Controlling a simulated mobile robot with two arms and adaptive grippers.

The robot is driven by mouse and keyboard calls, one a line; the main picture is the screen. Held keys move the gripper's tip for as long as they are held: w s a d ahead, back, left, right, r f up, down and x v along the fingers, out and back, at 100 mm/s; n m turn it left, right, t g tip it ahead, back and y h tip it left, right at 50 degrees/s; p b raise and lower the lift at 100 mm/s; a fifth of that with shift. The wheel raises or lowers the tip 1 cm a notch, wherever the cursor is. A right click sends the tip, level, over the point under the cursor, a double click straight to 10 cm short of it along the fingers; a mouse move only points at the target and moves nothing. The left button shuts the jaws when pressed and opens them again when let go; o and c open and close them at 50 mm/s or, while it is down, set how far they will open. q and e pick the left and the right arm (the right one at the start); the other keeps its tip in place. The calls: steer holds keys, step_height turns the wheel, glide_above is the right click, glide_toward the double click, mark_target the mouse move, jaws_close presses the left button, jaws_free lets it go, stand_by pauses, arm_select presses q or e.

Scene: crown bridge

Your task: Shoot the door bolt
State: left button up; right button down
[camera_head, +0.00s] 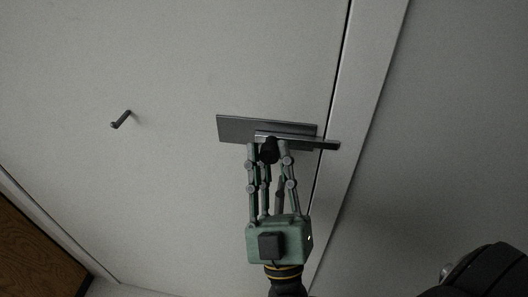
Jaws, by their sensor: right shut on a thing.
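The door (180,60) is a pale grey panel, with its edge along a dark gap beside the frame (362,80). The door bolt has a dark flat plate (234,128) fixed to the door and a metal bar (326,144) whose right end reaches across the gap to the frame side. A dark round knob (268,152) sits on the bar. My right gripper (268,149) comes up from below and is shut on the knob, with a finger on each side. How deep the bar sits at the frame is unclear. My left gripper is not in view.
A small dark door handle (121,119) sticks out of the door to the left of the bolt. A plain wall (450,130) lies to the right of the frame. A brown wooden surface (35,255) shows at the lower left.

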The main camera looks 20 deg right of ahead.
steer(key=c, duration=1.6)
jaws_free()
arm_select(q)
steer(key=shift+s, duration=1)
arm_select(e)
steer(key=shift+s+f, duration=0.15)
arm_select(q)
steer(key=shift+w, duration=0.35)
arm_select(e)
steer(key=v, duration=1.1)
steer(key=shift+s+f, duration=0.25)
steer(key=shift+s, duration=0.05)
